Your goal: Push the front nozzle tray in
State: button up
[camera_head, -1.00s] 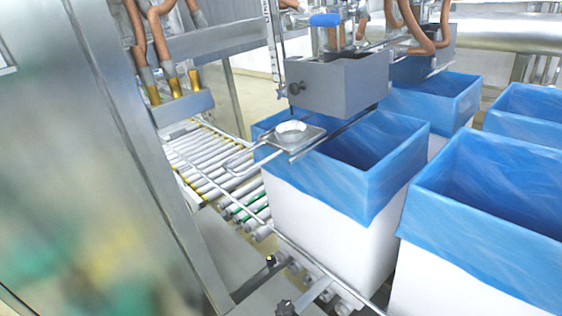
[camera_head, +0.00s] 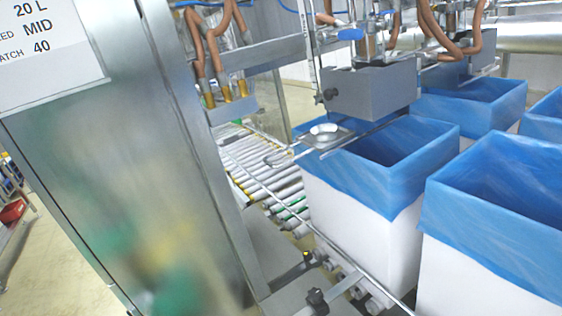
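A small metal nozzle tray (camera_head: 337,140) with a round pale cup (camera_head: 323,130) on it sticks out to the left from under a grey box-shaped nozzle housing (camera_head: 372,92). A wire handle (camera_head: 282,158) extends from the tray's left end. My gripper is not in view.
A steel cabinet (camera_head: 165,170) with a label (camera_head: 45,50) fills the left side. A roller conveyor (camera_head: 262,165) runs behind it. More blue-lined boxes (camera_head: 490,240) stand at the right. Brown hoses (camera_head: 215,50) hang above. Open floor shows at the far left.

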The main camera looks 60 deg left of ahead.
aim_at(344, 135)
jog(key=u, duration=0.05)
jog(key=k, duration=1.15)
jog(key=u, duration=0.65)
jog(key=i, duration=1)
jog(key=z, duration=0.05)
